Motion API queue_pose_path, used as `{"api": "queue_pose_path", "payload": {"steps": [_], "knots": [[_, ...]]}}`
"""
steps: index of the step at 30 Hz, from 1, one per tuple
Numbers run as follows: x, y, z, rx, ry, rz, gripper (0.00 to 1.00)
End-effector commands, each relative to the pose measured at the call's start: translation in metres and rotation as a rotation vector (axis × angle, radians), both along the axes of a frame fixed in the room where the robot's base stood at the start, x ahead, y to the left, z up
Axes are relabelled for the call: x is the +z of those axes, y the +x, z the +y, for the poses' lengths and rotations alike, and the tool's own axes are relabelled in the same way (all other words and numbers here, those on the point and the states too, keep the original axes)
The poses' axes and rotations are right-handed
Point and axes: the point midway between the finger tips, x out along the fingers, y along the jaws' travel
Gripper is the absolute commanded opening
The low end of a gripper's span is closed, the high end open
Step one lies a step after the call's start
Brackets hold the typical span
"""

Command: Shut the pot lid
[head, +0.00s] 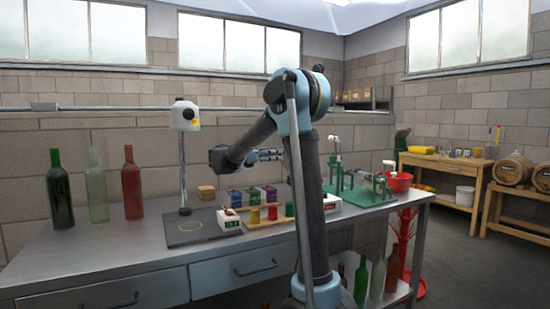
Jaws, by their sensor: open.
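My gripper (273,154) is at the end of my bent arm, above the back half of the metal workbench (95,264). It is small in the head view and partly behind my forearm, and nothing shows between its fingers. I cannot clearly make out a pot or a lid. A white box with a red panel (332,203) stands on the bench just right of my arm. My arm hides part of that area, so I cannot tell whether a pot stands there. A similar white box (229,222) stands left of my arm.
Three tall bottles (97,187) stand at the bench's left. A white-headed stand (184,116) rises from a dark mat (190,232). Coloured cylinders on a wooden tray (262,222) and small boxes (253,195) are nearby. A green device (362,192) is at right. The bench's front left is clear.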

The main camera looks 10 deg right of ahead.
Motion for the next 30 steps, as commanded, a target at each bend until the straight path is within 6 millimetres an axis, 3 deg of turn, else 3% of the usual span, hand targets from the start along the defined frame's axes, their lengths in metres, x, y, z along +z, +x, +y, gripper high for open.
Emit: {"api": "queue_pose_path", "payload": {"steps": [4, 14, 20, 21, 30], "knots": [[0.0, 0.003, -0.011, 0.0, 0.0, 0.0, 0.44], [0.0, 0.004, -0.014, 0.0, 0.0, 0.0, 0.44], [0.0, 0.004, -0.013, 0.0, 0.0, 0.0, 0.03], [0.0, 0.004, -0.013, 0.001, 0.0, 0.0, 0.0], [0.002, 0.005, -0.018, -0.004, 0.015, 0.005, 0.0]]}}
